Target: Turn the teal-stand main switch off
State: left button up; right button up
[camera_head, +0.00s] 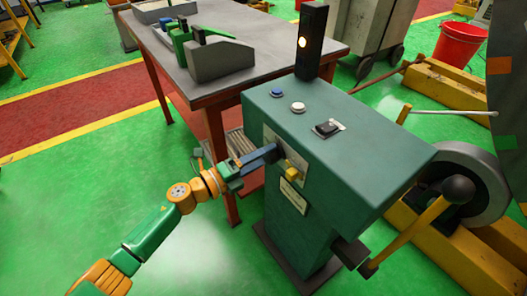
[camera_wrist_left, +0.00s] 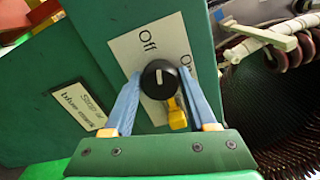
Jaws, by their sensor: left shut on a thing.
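The teal stand (camera_head: 345,150) is a green box-shaped console on a post. Its main switch, a round black knob (camera_wrist_left: 157,84) with a short white mark, sits on a pale plate (camera_wrist_left: 122,46) lettered "Off" and "On". The white mark runs roughly up and down in the wrist view; I cannot tell which word it points to. My left gripper (camera_wrist_left: 160,77) is shut on the knob, with one blue finger on each side. My right gripper is not in view.
A yellow part (camera_head: 296,169) sticks out right beside the knob. The stand's top carries a blue button (camera_head: 277,92), a white button (camera_head: 298,107), a black switch (camera_head: 327,128) and a lit lamp post (camera_head: 309,42). A grey table (camera_head: 200,85) stands behind; a yellow lever (camera_head: 415,235) is at right.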

pick_arm(q)
jog(key=shift+n+p, duration=0.45)
jog(key=shift+n, duration=1.15)
jog(key=o, duration=1.4)
jog(key=shift+c, duration=0.2)
jog(key=v, duration=0.7)
jog(key=shift+f, duration=0.1)
